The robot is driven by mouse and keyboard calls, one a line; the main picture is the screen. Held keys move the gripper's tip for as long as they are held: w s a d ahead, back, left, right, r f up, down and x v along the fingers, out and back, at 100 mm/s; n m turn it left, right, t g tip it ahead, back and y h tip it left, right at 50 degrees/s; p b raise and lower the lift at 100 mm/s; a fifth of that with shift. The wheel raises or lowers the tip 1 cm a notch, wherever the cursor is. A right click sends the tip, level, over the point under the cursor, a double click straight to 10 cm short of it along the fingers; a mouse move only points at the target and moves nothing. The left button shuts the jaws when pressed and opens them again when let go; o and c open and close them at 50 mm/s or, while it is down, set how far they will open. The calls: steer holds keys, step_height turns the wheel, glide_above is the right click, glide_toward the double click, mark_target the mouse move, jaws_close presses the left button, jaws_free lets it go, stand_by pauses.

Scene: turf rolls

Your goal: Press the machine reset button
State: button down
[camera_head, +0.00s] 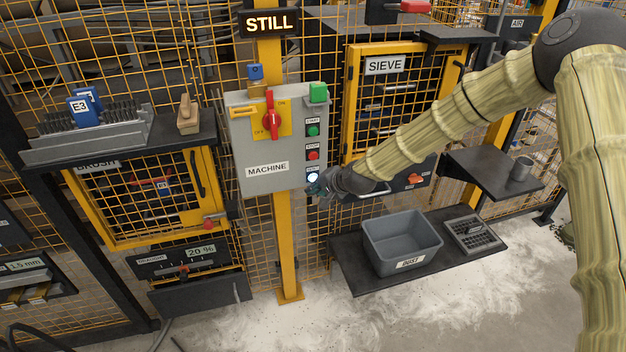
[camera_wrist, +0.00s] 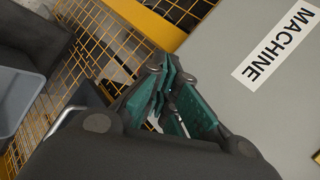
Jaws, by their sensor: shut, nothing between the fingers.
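The grey machine control box (camera_head: 255,150) hangs on a yellow post, with the label "MACHINE" near its lower part. It also fills the right of the wrist view (camera_wrist: 270,100). On its right side are a green start button (camera_head: 313,131), a red stop button (camera_head: 313,155) and a lit white button (camera_head: 312,177) at the bottom, whose small label I cannot read. My gripper (camera_head: 318,186) is shut and empty, right by the white button; I cannot tell whether it touches it. In the wrist view the green fingertips (camera_wrist: 165,85) point at the box's edge.
The sign (camera_head: 269,23) reads "STILL". A grey dust bin (camera_head: 402,243) stands on a shelf below right. Yellow mesh fencing surrounds the box.

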steer(key=shift+w, duration=0.2)
steer(key=shift+w+a, duration=0.15)
steer(key=shift+w, duration=0.05)
steer(key=shift+w+a, duration=0.1)
steer(key=shift+w, duration=0.3)
stand_by(1.1)
steer(key=shift+s, duration=0.2)
steer(key=shift+s+d, duration=0.25)
steer(key=shift+s, duration=0.35)
steer(key=shift+s, duration=0.1)
steer(key=s, duration=0.1)
steer(key=s+d, duration=0.1)
steer(key=s, duration=0.2)
steer(key=shift+s+d, duration=0.3)
stand_by(0.8)
